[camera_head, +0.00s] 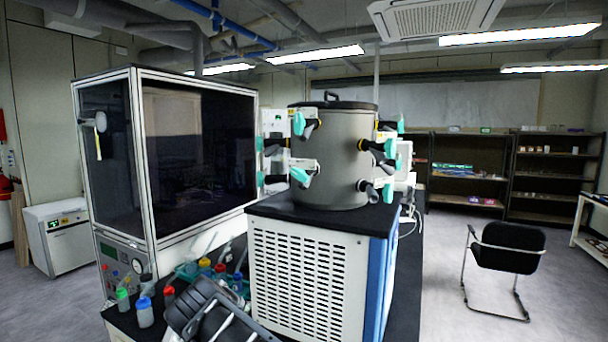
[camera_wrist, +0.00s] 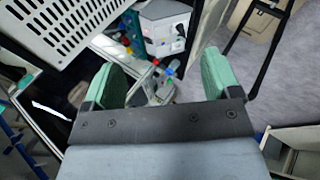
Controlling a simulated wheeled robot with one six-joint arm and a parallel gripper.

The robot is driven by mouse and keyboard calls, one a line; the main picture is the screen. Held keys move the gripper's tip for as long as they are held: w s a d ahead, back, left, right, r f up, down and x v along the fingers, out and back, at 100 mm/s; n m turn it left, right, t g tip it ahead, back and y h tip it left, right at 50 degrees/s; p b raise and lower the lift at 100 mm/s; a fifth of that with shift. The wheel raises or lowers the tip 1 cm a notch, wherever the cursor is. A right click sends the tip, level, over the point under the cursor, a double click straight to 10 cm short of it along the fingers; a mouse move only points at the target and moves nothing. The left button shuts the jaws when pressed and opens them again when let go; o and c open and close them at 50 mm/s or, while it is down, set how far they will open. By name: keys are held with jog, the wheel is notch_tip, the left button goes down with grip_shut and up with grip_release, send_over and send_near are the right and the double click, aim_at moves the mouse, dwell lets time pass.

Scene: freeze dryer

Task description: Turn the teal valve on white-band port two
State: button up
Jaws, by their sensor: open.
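The freeze dryer's grey metal drum (camera_head: 334,160) stands upright on a white vented cabinet (camera_head: 305,285). Several ports with teal valve handles ring the drum. An upper front teal valve (camera_head: 299,123) and a lower front teal valve (camera_head: 300,175) face me on the left side, and more valves, such as a right-hand teal valve (camera_head: 388,192), stick out to the right. The band colours and port numbers are too small to tell apart. My gripper (camera_wrist: 165,82) is open, with two teal-padded fingers wide apart and nothing between them. It is away from the valves, which the wrist view does not show.
A large glass-fronted enclosure (camera_head: 200,150) stands left of the drum. Several bottles, including a green-capped bottle (camera_head: 123,300), stand on the dark bench before it. A black chair (camera_head: 508,247) and dark shelves (camera_head: 465,170) are at the right. The floor (camera_head: 450,300) before the chair is clear.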

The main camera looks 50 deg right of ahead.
jog(key=shift+o, duration=0.5)
jog(key=w+d+r+n+h+p, duration=0.1)
jog(key=w+d+r+n+h, duration=0.3)
jog(key=d+r, duration=0.4)
notch_tip(320, 180, up, 2)
jog(key=shift+w+d+h, duration=0.25)
jog(key=shift+d+h, duration=0.05)
jog(key=n+h+p, duration=0.1)
jog(key=n+h, duration=0.4)
jog(key=h, duration=0.2)
send_near(297, 177)
jog(key=p+x, duration=0.5)
jog(key=x, duration=0.2)
jog(key=shift+d+r, duration=0.15)
jog(key=shift+d, duration=0.15)
jog(key=shift+x, duration=0.85)
jog(key=c, duration=0.9)
